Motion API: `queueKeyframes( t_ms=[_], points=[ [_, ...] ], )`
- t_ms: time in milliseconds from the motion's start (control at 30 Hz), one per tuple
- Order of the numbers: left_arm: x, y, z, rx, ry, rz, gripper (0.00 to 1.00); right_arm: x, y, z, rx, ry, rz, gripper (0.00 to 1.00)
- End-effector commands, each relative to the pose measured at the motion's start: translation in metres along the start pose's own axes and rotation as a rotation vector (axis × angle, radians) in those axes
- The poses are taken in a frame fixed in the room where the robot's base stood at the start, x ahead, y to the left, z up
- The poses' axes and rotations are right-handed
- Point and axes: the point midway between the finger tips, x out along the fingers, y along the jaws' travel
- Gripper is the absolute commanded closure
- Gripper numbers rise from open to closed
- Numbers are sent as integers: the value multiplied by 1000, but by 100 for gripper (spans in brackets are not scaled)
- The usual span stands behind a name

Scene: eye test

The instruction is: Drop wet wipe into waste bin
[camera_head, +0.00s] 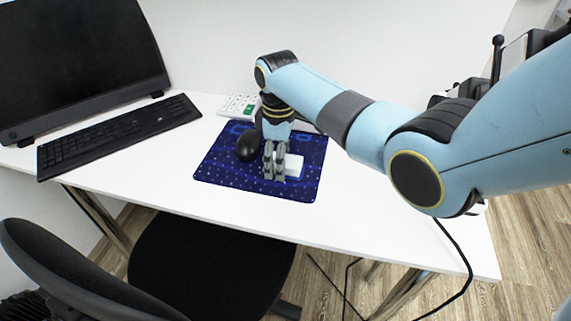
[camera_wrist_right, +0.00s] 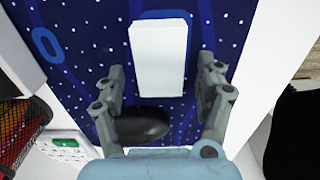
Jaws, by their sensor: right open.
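A white rectangular piece, which looks like the wet wipe (camera_head: 294,164), lies on the dark blue patterned mat (camera_head: 222,167). It also shows in the right wrist view (camera_wrist_right: 158,58). My right gripper (camera_head: 274,177) points down over the mat, just left of the white piece in the head view. In the right wrist view my right gripper (camera_wrist_right: 162,72) is open, with its fingers apart on either side of the white piece's near end. It holds nothing. I cannot tell its exact height. No waste bin can be made out for certain. My left gripper is out of view.
A black mouse (camera_head: 248,147) lies on the mat close to the right gripper. A white device with a green patch (camera_head: 239,106) is behind. A keyboard (camera_head: 118,135) and monitor (camera_head: 78,62) stand left. A black chair (camera_head: 205,262) is in front. The desk's right front (camera_head: 380,227) is clear.

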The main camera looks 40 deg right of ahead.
Motion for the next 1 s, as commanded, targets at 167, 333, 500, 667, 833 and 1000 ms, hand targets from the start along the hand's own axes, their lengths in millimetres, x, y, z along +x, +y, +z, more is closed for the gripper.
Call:
queueKeyframes(
  t_ms=[167, 333, 500, 667, 833, 1000],
  points=[
    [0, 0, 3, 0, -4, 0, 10, -1, 0, 0, 0, 0, 0, 39],
    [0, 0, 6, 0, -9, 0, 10, -1, 0, 0, 0, 0, 0, 62],
    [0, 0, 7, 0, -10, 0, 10, -1, 0, 0, 0, 0, 0, 70],
    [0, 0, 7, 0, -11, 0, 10, -1, 0, 0, 0, 0, 0, 70],
    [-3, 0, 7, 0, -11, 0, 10, -10, 0, -1, 0, 2, 1, 70],
    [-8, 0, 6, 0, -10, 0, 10, -34, 1, -1, 0, 3, 2, 70]
  ],
)
